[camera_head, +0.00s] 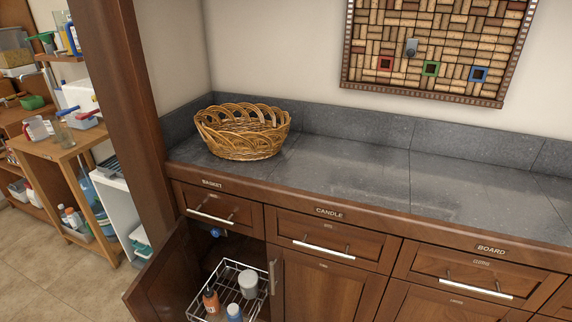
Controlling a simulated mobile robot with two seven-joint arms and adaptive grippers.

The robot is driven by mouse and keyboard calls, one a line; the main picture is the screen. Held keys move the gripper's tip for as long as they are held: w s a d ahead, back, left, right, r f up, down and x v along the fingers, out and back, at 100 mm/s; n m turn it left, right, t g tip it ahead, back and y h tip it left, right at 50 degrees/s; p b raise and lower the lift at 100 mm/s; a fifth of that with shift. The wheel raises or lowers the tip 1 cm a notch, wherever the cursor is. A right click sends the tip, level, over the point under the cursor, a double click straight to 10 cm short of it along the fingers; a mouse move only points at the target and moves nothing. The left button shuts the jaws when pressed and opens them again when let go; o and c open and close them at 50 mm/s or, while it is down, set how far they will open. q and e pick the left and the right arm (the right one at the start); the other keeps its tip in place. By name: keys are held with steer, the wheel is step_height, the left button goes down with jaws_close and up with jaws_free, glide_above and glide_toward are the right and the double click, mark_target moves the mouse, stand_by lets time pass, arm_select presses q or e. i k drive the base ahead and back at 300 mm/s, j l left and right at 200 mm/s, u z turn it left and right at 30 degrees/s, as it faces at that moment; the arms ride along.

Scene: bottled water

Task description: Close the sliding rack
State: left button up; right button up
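The sliding rack (197,310) is a silver wire rack in the lower cabinet below the drawer labelled BASKET. It appears pulled forward in the cabinet opening, and its lower part is cut off by the bottom edge of the head view. The cabinet door (165,280) is open and swung out to the left. Neither of my grippers is in view.
A wicker basket (242,135) stands on the dark tiled counter (370,180); the counter to its right is clear. Closed drawers with bar handles (323,248) run along the front. A wooden post (125,110) stands at the left, with cluttered shelves (60,150) beyond it.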

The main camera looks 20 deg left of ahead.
mark_target(201, 319)
steer(key=u, duration=1.15)
